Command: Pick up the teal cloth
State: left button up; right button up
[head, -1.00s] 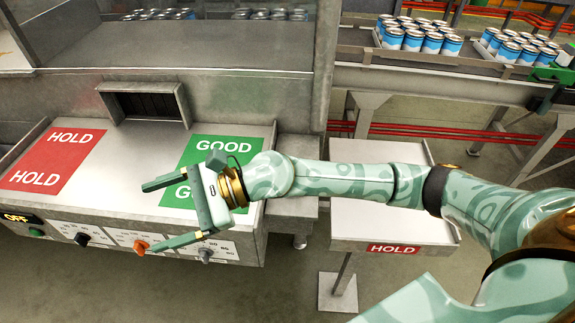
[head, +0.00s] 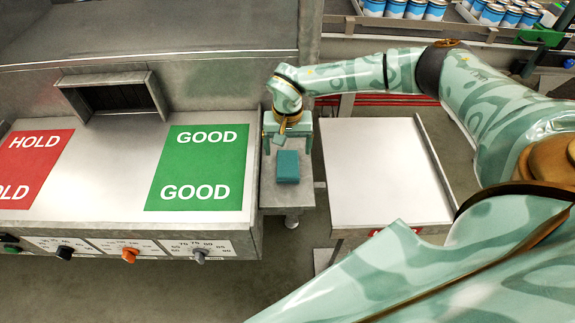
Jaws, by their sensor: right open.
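The teal cloth (head: 288,168) looks like a small folded block. It lies on the narrow grey side shelf (head: 286,199) at the right end of the machine's counter. My right gripper (head: 286,142) is open above the back part of this shelf, just behind the cloth in the picture, and holds nothing. I cannot tell how high it is above the shelf. My left gripper is not in view.
Left of the shelf is the counter with a green GOOD mat (head: 197,168), a red HOLD mat (head: 32,165) and front knobs (head: 129,256). A bare pale table (head: 380,170) stands to the right. Cans (head: 416,9) sit on a conveyor at the back.

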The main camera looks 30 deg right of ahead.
aim_at(288, 163)
jog(key=f, duration=0.6)
jog(key=shift+s+a, duration=0.1)
jog(key=shift+s, duration=0.15)
jog(key=c, duration=1.1)
